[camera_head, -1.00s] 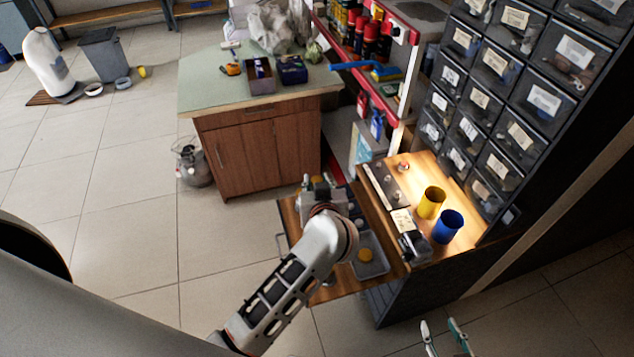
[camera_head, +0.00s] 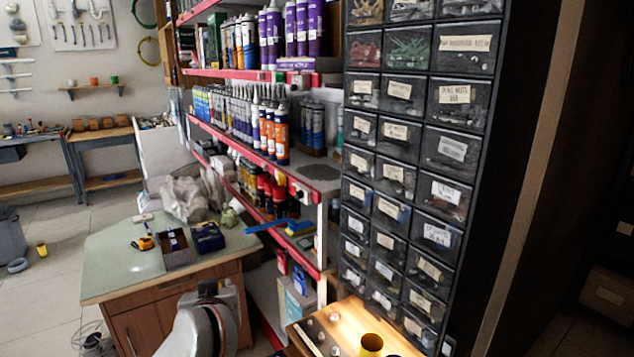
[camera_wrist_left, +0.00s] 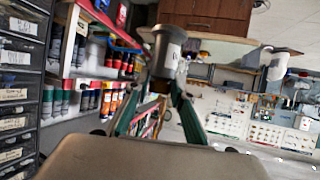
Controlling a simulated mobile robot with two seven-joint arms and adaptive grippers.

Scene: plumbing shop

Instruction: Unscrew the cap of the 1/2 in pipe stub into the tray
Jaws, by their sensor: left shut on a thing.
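My left gripper (camera_wrist_left: 160,90) is shut on a dark grey cylinder (camera_wrist_left: 167,48) with a wider rim and a small white label, seen in the left wrist view. It looks like a pipe stub, but I cannot read the label, and no separate cap can be told apart. In the head view my left arm rises at the lower left; its fingers and what they hold are not clear there. The tray is outside both current views. My right gripper is not in view.
Red-edged shelves (camera_head: 255,150) of tubes stand left of that. A green-topped counter (camera_head: 120,262) with small boxes is beyond my left arm.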

